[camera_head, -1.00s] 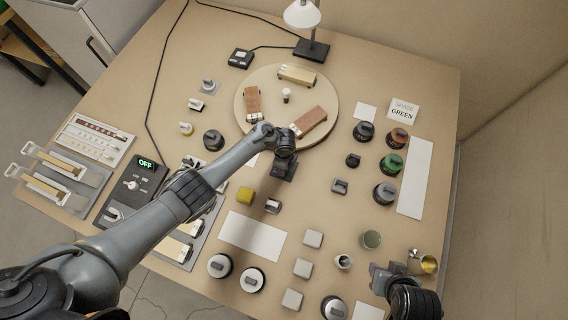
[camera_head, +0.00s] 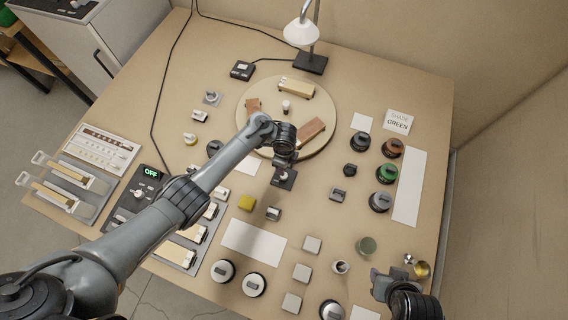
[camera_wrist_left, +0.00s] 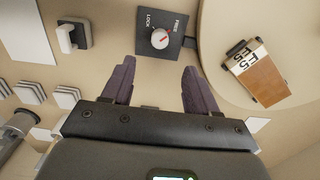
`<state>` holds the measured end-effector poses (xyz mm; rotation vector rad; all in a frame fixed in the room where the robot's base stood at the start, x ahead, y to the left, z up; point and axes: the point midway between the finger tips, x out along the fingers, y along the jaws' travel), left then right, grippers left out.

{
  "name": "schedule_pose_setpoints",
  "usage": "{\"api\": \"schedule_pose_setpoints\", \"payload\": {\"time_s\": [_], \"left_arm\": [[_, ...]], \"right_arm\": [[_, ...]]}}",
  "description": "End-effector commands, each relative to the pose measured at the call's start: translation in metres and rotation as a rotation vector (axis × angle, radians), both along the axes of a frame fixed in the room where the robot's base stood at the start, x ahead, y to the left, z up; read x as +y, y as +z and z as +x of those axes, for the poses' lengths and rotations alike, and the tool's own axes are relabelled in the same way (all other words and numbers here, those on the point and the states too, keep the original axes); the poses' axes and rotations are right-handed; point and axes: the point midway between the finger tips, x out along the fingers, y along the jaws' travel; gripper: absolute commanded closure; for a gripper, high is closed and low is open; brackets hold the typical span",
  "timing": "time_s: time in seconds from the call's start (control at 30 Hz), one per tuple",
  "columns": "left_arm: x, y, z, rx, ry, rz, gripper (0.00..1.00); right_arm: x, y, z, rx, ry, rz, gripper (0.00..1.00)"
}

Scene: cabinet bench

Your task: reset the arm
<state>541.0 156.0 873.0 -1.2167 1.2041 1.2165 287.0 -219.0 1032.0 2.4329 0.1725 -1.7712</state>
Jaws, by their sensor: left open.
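My left arm reaches in from the left in the head view. Its gripper (camera_head: 285,160) is over the bench at the front edge of the round board, just behind a small black knob panel (camera_head: 283,177). In the left wrist view the two dark fingers (camera_wrist_left: 158,90) are spread with nothing between them. The panel with its white knob, marked LOCK and FREE (camera_wrist_left: 160,38), lies beyond the fingertips. My right gripper (camera_head: 385,285) is at the lower right of the head view, near a brass cup; its finger gap is unclear.
The round board (camera_head: 328,88) carries several blocks, one partly hidden by my left arm. A lamp (camera_head: 302,32) stands behind it. Several dark-based knobs (camera_head: 380,201) stand at right, near a brass cup (camera_head: 422,270). A white sheet (camera_head: 253,241) lies in front.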

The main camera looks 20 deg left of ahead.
Motion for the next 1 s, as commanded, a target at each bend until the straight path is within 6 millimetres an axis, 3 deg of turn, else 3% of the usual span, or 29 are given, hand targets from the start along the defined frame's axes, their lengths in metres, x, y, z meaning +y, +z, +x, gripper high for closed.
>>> {"api": "schedule_pose_setpoints", "payload": {"time_s": [0.63,0.83,1.0], "left_arm": [[-0.007,-0.005,-0.009,-0.031,0.055,-0.009,0.41],[-0.021,-0.006,-0.039,-0.116,0.253,-0.042,0.41],[-0.016,0.014,-0.085,-0.190,0.529,-0.089,0.41]], "right_arm": [[0.001,0.000,0.000,0.000,-0.004,0.006,0.57],[0.001,0.000,0.000,-0.001,-0.001,0.003,0.57],[-0.001,0.000,0.000,-0.001,0.002,-0.003,0.57]]}}
